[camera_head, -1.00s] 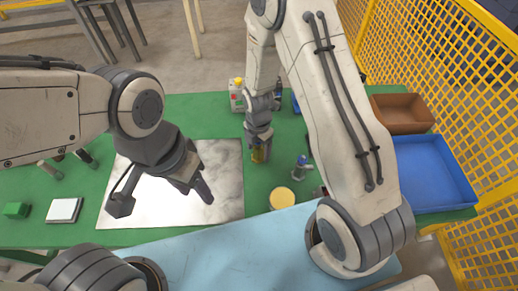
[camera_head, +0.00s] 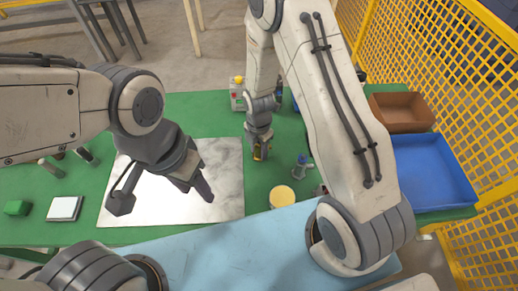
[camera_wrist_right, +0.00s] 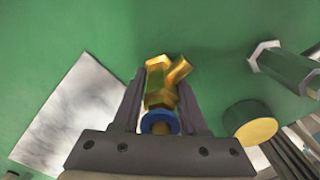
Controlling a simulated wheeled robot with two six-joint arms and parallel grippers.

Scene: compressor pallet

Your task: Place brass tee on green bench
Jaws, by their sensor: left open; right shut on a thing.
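The brass tee (camera_wrist_right: 160,90) is held between the fingers of my right gripper (camera_wrist_right: 160,105) in the right wrist view, with a blue ring at its near end. In the head view the tee (camera_head: 257,153) is a small gold patch at the tip of my right gripper (camera_head: 260,150), partly hidden by the fingers. It is over the green bench (camera_head: 262,178), just right of the metal sheet; whether it touches the bench I cannot tell. My left gripper (camera_head: 165,202) is open and empty above the metal sheet.
The metal sheet (camera_head: 222,165) covers the bench's middle. A round yellow-topped piece (camera_head: 282,196) and a grey-blue fitting (camera_head: 302,166) stand right of the tee. Blue (camera_head: 465,185) and brown (camera_head: 428,125) bins are at right.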

